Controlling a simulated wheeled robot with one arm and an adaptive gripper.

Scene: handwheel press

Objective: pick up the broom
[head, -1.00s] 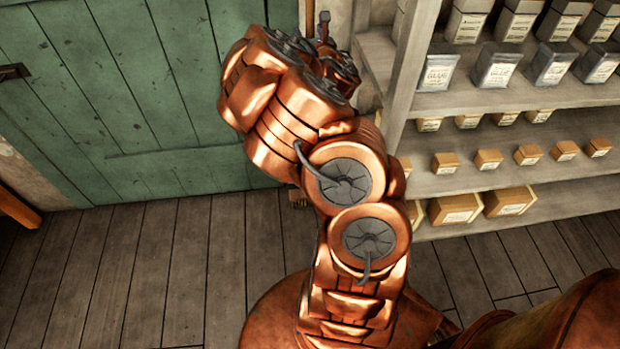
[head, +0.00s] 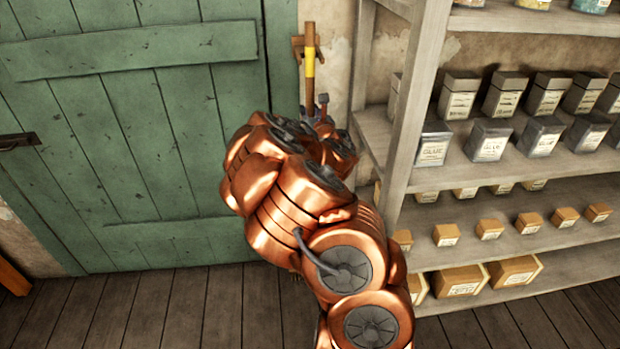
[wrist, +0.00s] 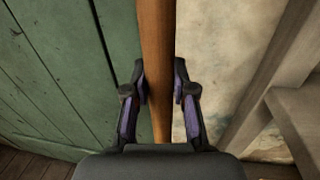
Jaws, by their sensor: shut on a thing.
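The broom (head: 310,65) stands upright against the wall between the green door and the shelves. In the head view its wooden handle with a yellow band shows above my arm; its lower part is hidden behind the arm. My gripper (head: 318,108) is at the handle, mostly hidden by my own wrist. In the wrist view the brown broom handle (wrist: 156,50) runs up between the two dark fingers of my gripper (wrist: 160,85), which are shut on it.
A green plank door (head: 140,120) is close on the left. A shelf unit (head: 415,110) with tins and small boxes stands close on the right. A bracket (head: 297,48) is on the wall by the broom's top. The wooden floor (head: 170,310) at lower left is clear.

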